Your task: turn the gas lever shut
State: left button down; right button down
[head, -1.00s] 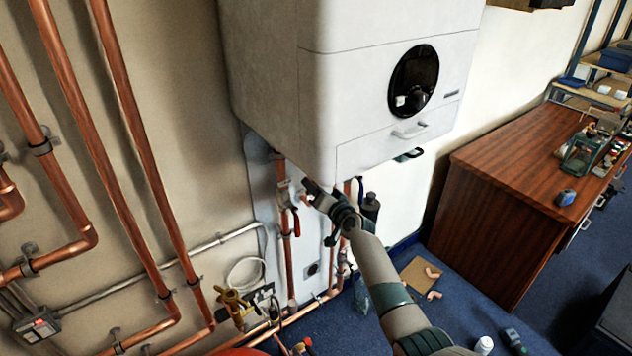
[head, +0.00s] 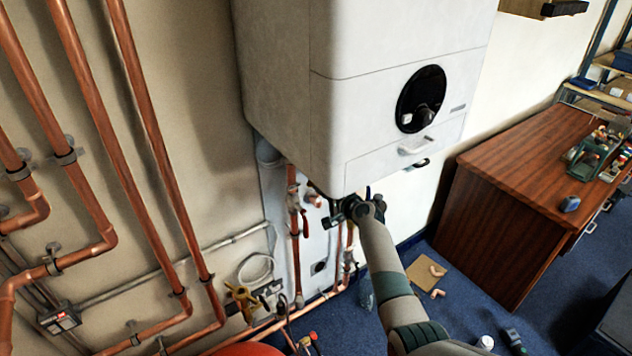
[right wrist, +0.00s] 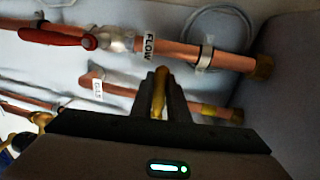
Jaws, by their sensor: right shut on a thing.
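The gas lever (right wrist: 159,88) is yellow and stands between the dark fingers of my right gripper (right wrist: 160,98) in the right wrist view. The gripper is shut on it. The lever appears to lie across the copper pipe tagged GAS (right wrist: 125,91), but its valve body is mostly hidden by the fingers. In the head view my right gripper (head: 342,209) is under the boiler's lower edge, and the lever cannot be made out there. My left gripper is not in view.
The white boiler (head: 330,120) hangs just above my right gripper. A red lever (right wrist: 52,35) on the pipe labelled FLOW (right wrist: 180,52) lies close by. Copper pipes (head: 130,180) cover the left wall. A wooden desk (head: 510,190) stands at right, with blue floor between.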

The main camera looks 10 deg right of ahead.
jog(key=shift+r+m, duration=0.25)
jog(key=shift+m, duration=0.05)
jog(key=c, duration=1.7)
grip_release()
jog(key=b+v, duration=0.2)
jog(key=v, duration=1.5)
jog(key=shift+s+d, duration=0.1)
jog(key=shift+s, duration=0.1)
